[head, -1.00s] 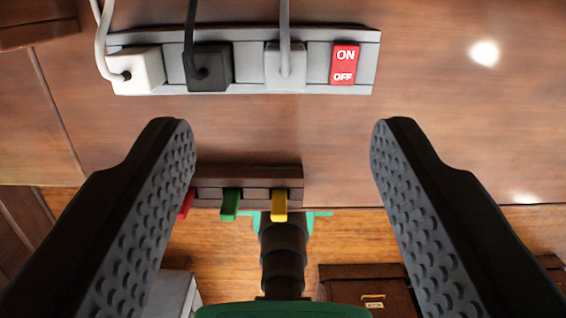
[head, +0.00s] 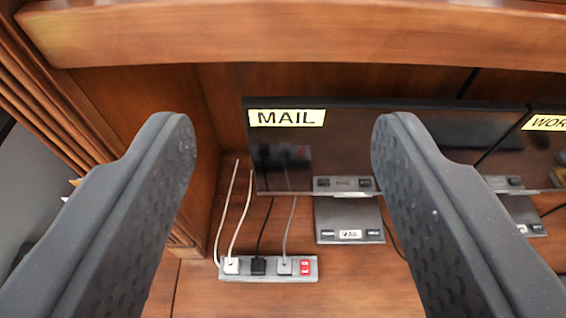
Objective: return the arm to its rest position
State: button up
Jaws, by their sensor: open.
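My gripper (head: 283,140) is open and empty. Its two dark, dimpled fingers stand wide apart at the left and right of the head view. Between them, and farther off, is a dark monitor (head: 290,165) with a yellow label reading MAIL (head: 286,118). The right finger covers part of the monitor's right side. Nothing touches the fingers. The rest of my arm does not show.
A grey power strip (head: 267,277) with several plugs and a red switch (head: 305,267) lies on the wood desk (head: 370,285). A wood shelf beam (head: 300,38) crosses the top. A second monitor (head: 535,150) stands at the right. A wood side post (head: 60,100) is at the left.

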jog(key=s+r, duration=0.2)
jog(key=shift+s+r+t, duration=0.15)
jog(key=shift+r+t, duration=0.2)
jog(key=shift+t, duration=0.05)
